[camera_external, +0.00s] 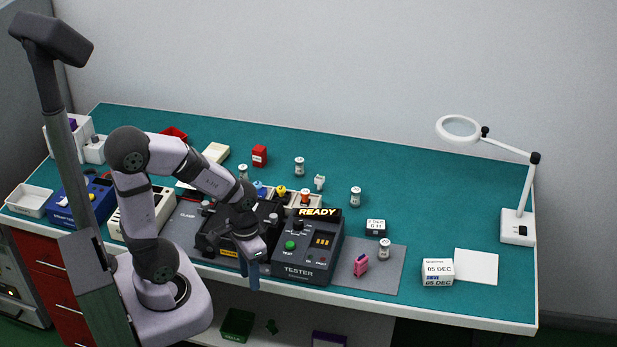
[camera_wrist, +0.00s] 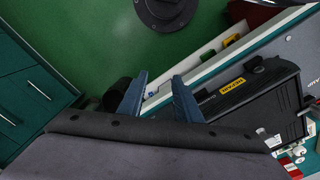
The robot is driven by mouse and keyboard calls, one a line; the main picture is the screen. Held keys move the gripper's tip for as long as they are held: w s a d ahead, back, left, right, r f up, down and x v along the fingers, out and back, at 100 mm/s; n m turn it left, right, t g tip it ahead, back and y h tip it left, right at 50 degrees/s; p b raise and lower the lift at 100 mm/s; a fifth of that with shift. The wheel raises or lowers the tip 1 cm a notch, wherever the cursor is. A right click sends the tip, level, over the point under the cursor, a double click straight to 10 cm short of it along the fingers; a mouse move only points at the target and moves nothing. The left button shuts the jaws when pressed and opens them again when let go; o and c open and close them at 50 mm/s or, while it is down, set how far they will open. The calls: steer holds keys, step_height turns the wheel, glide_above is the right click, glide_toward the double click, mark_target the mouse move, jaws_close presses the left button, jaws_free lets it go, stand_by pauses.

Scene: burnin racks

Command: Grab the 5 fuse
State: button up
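My gripper (camera_external: 252,284) hangs at the front edge of the bench, in front of the black case and left of the tester. In the wrist view its two blue fingers (camera_wrist: 160,77) are apart with nothing between them. I cannot read a 5 on any fuse. Several small clear cylinders with pale caps stand on the bench: one at the back (camera_external: 299,166), one right of the tester (camera_external: 355,196) and one on the grey mat (camera_external: 384,249). A pink two-pronged piece (camera_external: 361,265) is on the same mat. A red piece (camera_external: 259,155) stands at the back.
The tester (camera_external: 300,262) has a READY sign. The black case (camera_wrist: 245,100) with a yellow label is beside my fingers in the wrist view. A magnifier lamp (camera_external: 517,227) and a date block (camera_external: 437,272) stand at the right. The back right of the bench is clear.

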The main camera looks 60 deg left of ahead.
stand_by(0.4)
steer(key=o, duration=0.3)
